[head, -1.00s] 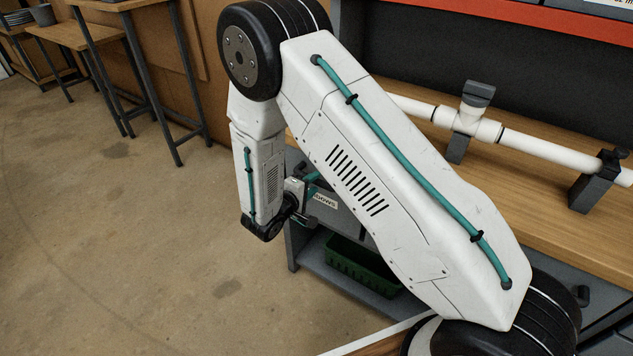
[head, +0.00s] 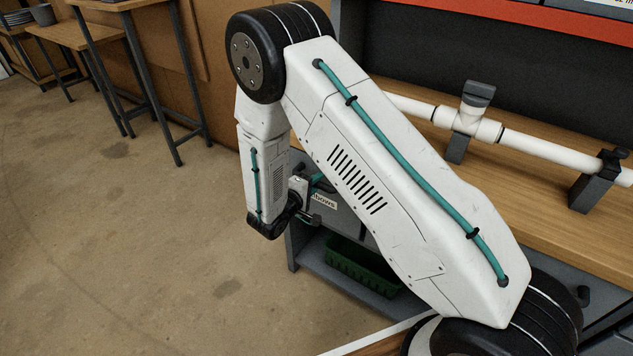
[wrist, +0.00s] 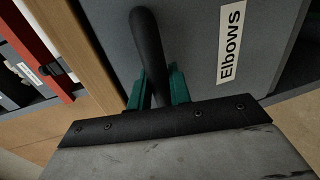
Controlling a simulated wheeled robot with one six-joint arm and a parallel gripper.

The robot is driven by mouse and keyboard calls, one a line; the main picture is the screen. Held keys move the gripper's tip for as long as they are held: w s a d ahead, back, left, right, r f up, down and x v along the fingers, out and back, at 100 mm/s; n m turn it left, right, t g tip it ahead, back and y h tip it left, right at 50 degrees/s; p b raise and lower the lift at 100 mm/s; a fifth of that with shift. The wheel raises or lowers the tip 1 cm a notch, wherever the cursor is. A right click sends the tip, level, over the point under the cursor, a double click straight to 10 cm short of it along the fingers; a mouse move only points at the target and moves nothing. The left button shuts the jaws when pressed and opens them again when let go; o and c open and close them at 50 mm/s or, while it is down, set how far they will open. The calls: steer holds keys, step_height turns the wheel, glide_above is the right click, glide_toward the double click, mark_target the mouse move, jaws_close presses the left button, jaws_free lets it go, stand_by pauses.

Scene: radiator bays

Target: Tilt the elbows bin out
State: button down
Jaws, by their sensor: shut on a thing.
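The elbows bin (wrist: 195,45) has a grey front with a white "Elbows" label (wrist: 231,42) in the wrist view. In the head view its label (head: 323,201) shows beside my arm, and much of the bin is hidden behind the arm. A black bar handle (wrist: 145,30) stands out from the front. My gripper (wrist: 157,88) has green fingers, one on each side of the handle, shut on it. In the head view the gripper is small and partly hidden near the bench's left end. I cannot tell how far the bin is tilted.
A green crate (head: 360,266) sits on the low shelf under the bench. A white pipe (head: 550,150) in grey stands runs along the wooden bench top (head: 480,190). Open floor (head: 120,250) lies to the left, with tall tables (head: 85,35) at the back.

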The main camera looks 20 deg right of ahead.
steer(key=s+a+f, duration=0.9)
steer(key=a+f, duration=0.2)
steer(key=a, duration=0.1)
steer(key=shift+f+t+h, duration=0.3)
steer(key=shift+f+h, duration=0.1)
steer(key=shift+s+a+f, duration=0.1)
steer(key=shift+a, duration=0.05)
steer(key=c, duration=1.3)
jaws_free()
steer(key=shift+a, duration=0.15)
steer(key=shift+c, duration=0.2)
steer(key=v, duration=0.7)
steer(key=shift+s+a, duration=0.2)
steer(key=shift+a, duration=0.1)
